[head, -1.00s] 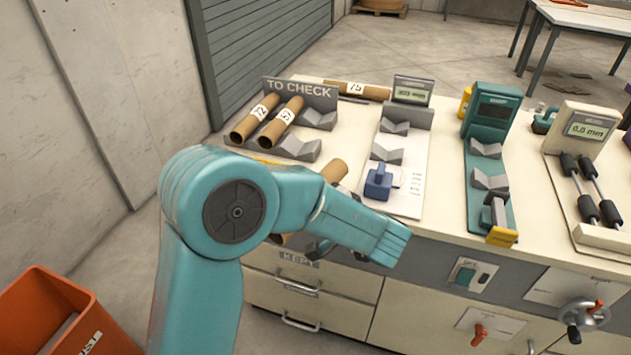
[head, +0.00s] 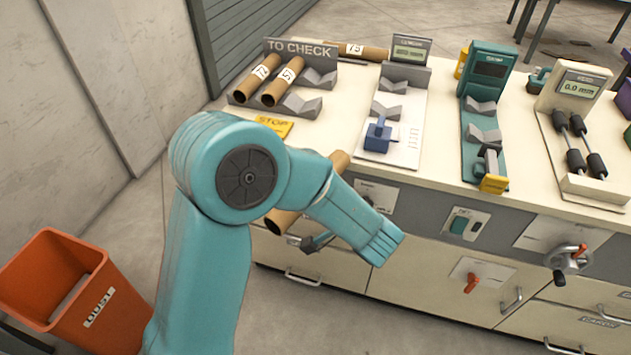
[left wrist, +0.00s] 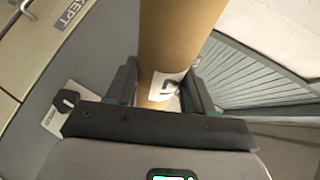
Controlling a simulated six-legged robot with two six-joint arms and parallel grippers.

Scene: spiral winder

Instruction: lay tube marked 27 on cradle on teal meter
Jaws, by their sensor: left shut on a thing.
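My left gripper (left wrist: 160,90) is shut on a brown cardboard tube (left wrist: 180,35), one finger on each side. The tube's white label is partly covered, so its number cannot be fully read. In the head view my teal arm hides the middle of the held tube (head: 283,217), which is in front of the bench's front edge; the gripper itself is mostly hidden there. The teal meter (head: 490,65) stands at the back right of the bench. Its teal base carries grey V-shaped cradle blocks (head: 484,135), which look empty, and a yellow end piece (head: 494,184). My right gripper is not in view.
The TO CHECK rack (head: 300,48) holds two labelled tubes (head: 283,82); another tube (head: 358,51) marked 75 lies behind. A white meter with grey cradles (head: 389,108) and a blue slider (head: 378,137) stands left of the teal meter. A roller gauge (head: 580,88) stands right.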

